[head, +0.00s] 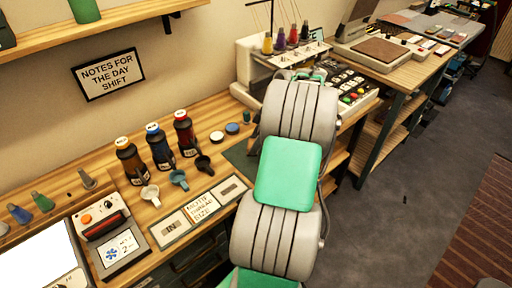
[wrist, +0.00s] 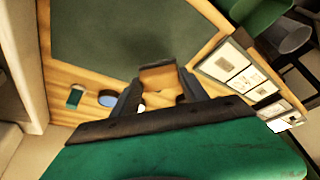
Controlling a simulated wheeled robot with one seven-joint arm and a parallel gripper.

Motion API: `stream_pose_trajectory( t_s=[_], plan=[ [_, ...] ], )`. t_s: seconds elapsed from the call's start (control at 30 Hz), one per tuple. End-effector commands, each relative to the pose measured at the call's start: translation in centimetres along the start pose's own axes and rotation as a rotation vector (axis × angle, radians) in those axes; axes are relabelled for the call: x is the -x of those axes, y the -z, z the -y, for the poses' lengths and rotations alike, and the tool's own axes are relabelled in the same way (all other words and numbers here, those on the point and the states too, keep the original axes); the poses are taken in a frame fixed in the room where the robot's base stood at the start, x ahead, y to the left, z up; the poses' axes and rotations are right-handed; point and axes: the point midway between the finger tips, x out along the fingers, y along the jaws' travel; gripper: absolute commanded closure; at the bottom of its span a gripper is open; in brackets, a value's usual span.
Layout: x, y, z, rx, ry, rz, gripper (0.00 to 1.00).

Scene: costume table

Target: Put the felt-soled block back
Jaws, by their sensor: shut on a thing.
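In the wrist view my gripper (wrist: 160,84) is shut on a small block (wrist: 158,78). The block shows a tan, wood-like face and a dark edge at its far side, which may be the felt; its underside is hidden. A dark green mat (wrist: 125,35) lies beyond the block on the wooden table. I cannot tell whether the block touches the table or hangs above it. In the head view my arm covers the gripper and the block, and only part of the mat (head: 238,157) shows.
Three dark bottles (head: 158,146) stand on the table (head: 216,112), with small cups in front. A white disc (head: 217,137) and a blue disc (head: 232,128) lie near the mat. Labelled plates (head: 201,206) line the front edge. A machine with thread cones (head: 285,52) stands behind my arm.

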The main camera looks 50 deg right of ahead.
Motion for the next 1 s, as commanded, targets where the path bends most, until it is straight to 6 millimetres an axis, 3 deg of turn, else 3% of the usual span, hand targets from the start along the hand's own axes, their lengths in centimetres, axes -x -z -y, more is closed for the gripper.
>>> stream_pose_trajectory(
  t_s=[0.17, 0.33, 0.67, 0.7, 0.93, 1.0],
  plan=[
    [-1.4, -0.8, -1.2, 0.001, 0.002, 0.0, 0.86],
    [-3.9, -1.8, -1.1, 0.0, 0.001, 0.0, 0.86],
    [-4.4, -2.0, -1.1, 0.0, 0.0, 0.0, 0.86],
    [-4.2, -2.0, -1.1, 0.0, 0.0, 0.0, 0.45],
    [-4.2, -1.9, -1.1, 0.0, 0.0, 0.0, 0.26],
    [-4.2, -1.9, -1.1, 0.0, 0.0, 0.0, 0.26]
  ],
)
